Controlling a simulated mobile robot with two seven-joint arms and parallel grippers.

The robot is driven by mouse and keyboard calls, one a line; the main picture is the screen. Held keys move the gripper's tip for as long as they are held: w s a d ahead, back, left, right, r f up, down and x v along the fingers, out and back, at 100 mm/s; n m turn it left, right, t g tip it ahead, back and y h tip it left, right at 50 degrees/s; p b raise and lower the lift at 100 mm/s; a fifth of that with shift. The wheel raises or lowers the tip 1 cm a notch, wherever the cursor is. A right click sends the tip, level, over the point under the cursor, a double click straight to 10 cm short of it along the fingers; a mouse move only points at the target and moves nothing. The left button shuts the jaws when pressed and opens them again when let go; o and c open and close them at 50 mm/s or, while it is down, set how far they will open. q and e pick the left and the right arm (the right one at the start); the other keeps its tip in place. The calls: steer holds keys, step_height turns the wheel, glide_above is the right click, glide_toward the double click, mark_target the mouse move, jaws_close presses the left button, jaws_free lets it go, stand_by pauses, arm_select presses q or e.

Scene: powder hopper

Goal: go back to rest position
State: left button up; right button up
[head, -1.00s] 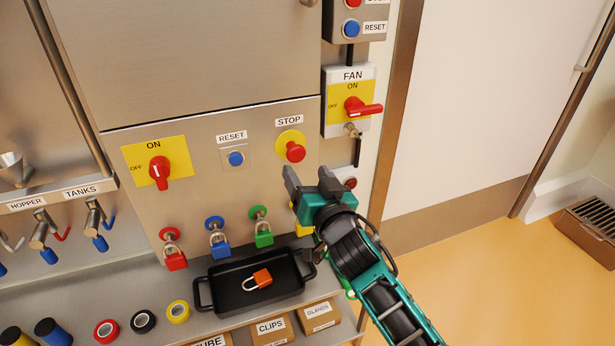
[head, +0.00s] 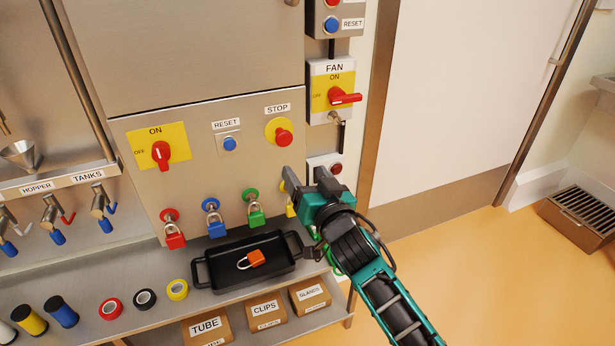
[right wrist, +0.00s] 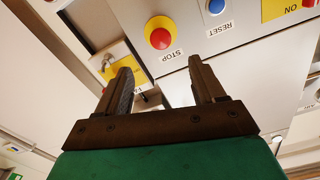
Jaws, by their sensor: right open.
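My right gripper (head: 304,183) is open and empty in front of the metal panel, below the red STOP button (head: 283,137). In the right wrist view its two fingers (right wrist: 163,90) stand apart with nothing between them, and the STOP button (right wrist: 160,33) shows beyond them. The gripper partly hides a yellow padlock (head: 291,208) on the panel. My left gripper is not in view.
A black tray (head: 203,274) with an orange padlock (head: 254,259) stands on the shelf below the panel. Red (head: 173,235), blue (head: 215,222) and green (head: 255,213) padlocks hang on the panel. Open floor (head: 450,270) lies to the right.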

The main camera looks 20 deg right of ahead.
arm_select(q)
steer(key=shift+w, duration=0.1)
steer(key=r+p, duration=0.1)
steer(key=p, duration=0.1)
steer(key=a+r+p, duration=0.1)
steer(key=p, duration=0.1)
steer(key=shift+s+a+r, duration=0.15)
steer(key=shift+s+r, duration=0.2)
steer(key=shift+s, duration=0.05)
arm_select(e)
steer(key=s+f+n+g, duration=0.2)
steer(key=s+f, duration=0.6)
steer(key=s, duration=0.4)
steer(key=s+f+n+g+y, duration=0.1)
steer(key=s+f+n+g, duration=0.2)
steer(key=s+f, duration=0.6)
steer(key=s+g, duration=0.2)
steer(key=s, duration=0.1)
steer(key=shift+f, duration=0.15)
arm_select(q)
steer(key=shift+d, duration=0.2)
arm_select(e)
steer(key=shift+s+d, duration=0.1)
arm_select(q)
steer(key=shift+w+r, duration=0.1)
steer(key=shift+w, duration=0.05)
